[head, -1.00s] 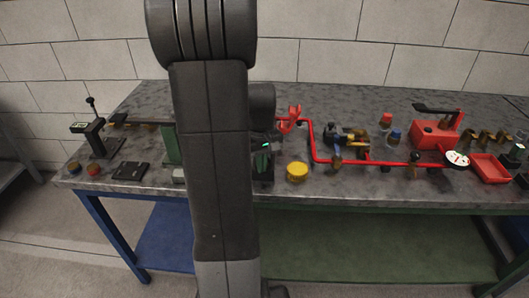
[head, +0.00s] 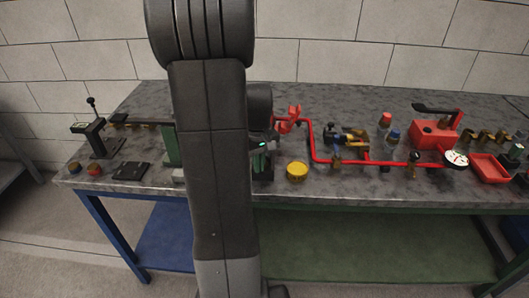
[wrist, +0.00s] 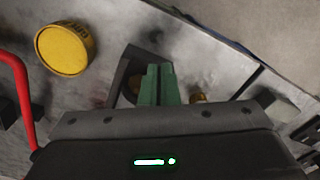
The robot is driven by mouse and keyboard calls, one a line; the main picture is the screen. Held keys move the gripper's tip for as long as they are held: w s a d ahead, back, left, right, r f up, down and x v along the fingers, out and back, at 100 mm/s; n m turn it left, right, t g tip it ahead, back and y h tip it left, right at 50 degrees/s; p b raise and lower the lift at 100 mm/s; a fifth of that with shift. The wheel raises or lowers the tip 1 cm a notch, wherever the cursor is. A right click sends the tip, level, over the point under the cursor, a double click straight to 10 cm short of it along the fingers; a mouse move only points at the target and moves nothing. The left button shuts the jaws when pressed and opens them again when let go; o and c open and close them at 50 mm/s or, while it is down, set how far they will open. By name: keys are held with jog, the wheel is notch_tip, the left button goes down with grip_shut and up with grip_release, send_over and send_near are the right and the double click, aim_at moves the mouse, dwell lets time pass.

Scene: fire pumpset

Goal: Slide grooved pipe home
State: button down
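My gripper (wrist: 159,66) shows in the wrist view with its two green fingers close together and no object visible between them. In the head view my gripper (head: 262,172) is low over the bench, partly hidden by my arm. A red pipe (head: 313,143) with bends runs along the bench to its right; part of it also shows at the left of the wrist view (wrist: 18,85). I cannot tell which piece is the grooved pipe. A dark block (wrist: 122,78) with a brass-coloured round part stands just beyond the fingers, partly hidden by them.
A yellow cap (head: 297,171) lies right of my gripper, close to the bench's front edge. A red pump box (head: 434,133), white-faced gauge (head: 456,159) and red tray (head: 490,168) stand at right. A green post (head: 169,145) and dark plate (head: 131,171) are at left.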

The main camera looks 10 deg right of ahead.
dwell(0.4)
jog(key=shift+s+a+r, duration=0.1)
jog(key=shift+s+a, duration=0.05)
jog(key=shift+s, duration=0.15)
notch_tip(320, 180, up, 7)
jog(key=p, duration=0.5)
jog(key=shift+p, duration=0.35)
jog(key=shift+s, duration=0.1)
notch_tip(320, 180, down, 7)
jog(key=b, duration=0.6)
jog(key=shift+f, duration=0.2)
jog(key=shift+w+r, duration=0.1)
jog(key=shift+w, duration=0.1)
